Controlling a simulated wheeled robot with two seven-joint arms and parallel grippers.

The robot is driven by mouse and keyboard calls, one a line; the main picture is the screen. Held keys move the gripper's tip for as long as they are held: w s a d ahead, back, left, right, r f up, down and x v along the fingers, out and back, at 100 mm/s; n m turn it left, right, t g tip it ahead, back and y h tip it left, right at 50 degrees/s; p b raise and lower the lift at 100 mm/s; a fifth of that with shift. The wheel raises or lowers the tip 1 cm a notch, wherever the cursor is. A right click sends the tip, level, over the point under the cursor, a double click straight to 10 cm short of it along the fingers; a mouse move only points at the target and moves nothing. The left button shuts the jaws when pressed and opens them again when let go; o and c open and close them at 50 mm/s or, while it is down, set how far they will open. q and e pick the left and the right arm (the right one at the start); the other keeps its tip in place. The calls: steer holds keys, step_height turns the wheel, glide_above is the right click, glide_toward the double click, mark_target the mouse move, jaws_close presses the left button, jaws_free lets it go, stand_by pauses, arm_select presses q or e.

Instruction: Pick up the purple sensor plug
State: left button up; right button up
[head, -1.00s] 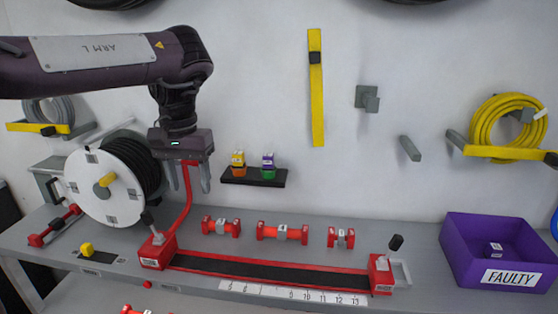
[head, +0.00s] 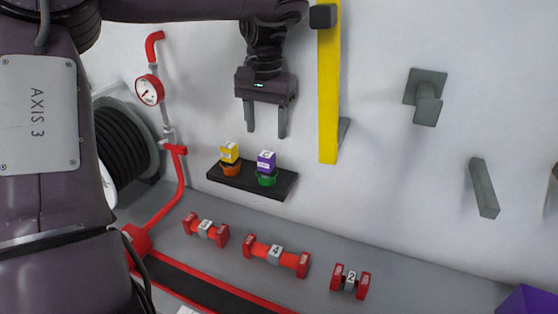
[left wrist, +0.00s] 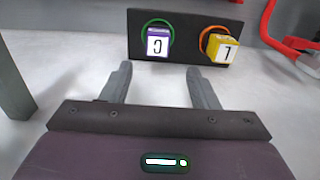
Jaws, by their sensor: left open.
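The purple sensor plug (head: 266,160) has a white label on top. It stands in a green ring on the dark shelf (head: 283,190) on the wall, right of a yellow plug (head: 229,152) in an orange ring. My left gripper (head: 267,135) points down, open and empty, above the purple plug and apart from it. In the left wrist view the purple plug (left wrist: 159,42) lies beyond the open fingertips (left wrist: 160,72), roughly centred between them, with the yellow plug (left wrist: 220,46) at its right. My right gripper is not in view.
Grey wall brackets (head: 426,97) stick out further right. A red pipe with a gauge (head: 149,90) stands at left. Several red numbered parts (head: 276,254) lie on the bench below the shelf.

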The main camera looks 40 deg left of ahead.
mark_target(267, 152)
arm_select(q)
steer(key=shift+s+f, duration=0.1)
steer(key=shift+f, duration=0.55)
steer(key=shift+s+f, duration=0.1)
steer(key=shift+f, duration=0.25)
steer(key=f, duration=0.2)
steer(key=f+p, duration=0.1)
steer(key=f, duration=0.1)
steer(key=shift+d+f, duration=0.2)
steer(key=shift+f, duration=0.3)
steer(key=c, duration=1.1)
steer(key=shift+c, duration=0.2)
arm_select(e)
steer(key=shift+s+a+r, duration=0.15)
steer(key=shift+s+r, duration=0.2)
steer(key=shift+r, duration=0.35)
arm_select(q)
steer(key=shift+r, duration=0.1)
